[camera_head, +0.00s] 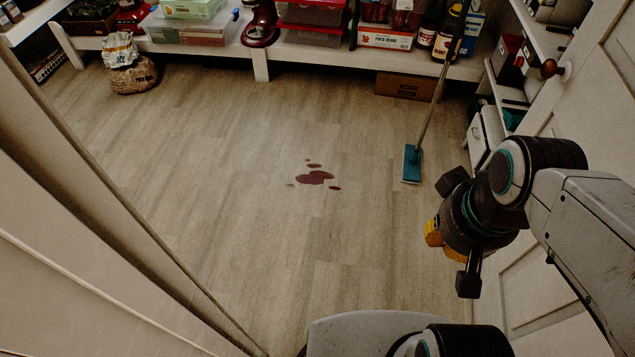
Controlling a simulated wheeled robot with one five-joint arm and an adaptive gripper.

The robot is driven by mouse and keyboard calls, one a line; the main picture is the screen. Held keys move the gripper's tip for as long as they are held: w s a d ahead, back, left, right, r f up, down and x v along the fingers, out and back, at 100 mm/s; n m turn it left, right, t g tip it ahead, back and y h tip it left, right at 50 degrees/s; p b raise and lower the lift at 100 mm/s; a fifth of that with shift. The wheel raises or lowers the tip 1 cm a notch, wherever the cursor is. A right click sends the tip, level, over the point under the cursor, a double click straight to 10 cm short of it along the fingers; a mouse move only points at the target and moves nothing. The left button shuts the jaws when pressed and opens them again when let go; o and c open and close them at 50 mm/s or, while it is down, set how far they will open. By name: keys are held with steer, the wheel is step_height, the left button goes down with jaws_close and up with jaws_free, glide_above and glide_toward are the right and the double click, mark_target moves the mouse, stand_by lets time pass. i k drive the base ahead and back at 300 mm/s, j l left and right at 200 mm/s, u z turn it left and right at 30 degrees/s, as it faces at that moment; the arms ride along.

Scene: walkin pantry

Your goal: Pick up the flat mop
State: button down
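The flat mop (412,164) stands at the back right, with its teal head on the wood floor. Its thin handle (433,104) leans up and away, its upper part in front of the shelf with bottles. My gripper (451,240) is at the lower right, nearer the camera than the mop and apart from it. Dark parts and a yellow piece show on the gripper. Its fingers point toward the lower left, and I cannot make out the gap between the fingertips. I see nothing clearly held in it.
A dark red spill (314,178) lies mid-floor. Low shelves (260,64) line the back, with a cardboard box (405,86) underneath. A door (590,120) is at right, a pale panel (90,250) at left.

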mark_target(411, 169)
steer(key=i+j+u, duration=0.2)
steer(key=i+u, duration=0.15)
steer(key=i, duration=0.15)
steer(key=i+u, duration=0.4)
steer(key=i+l+u, duration=0.1)
steer(key=i+u, duration=0.25)
steer(key=i, duration=0.3)
steer(key=i+j+u, duration=0.1)
steer(key=i+u, duration=0.2)
steer(key=i, duration=0.1)
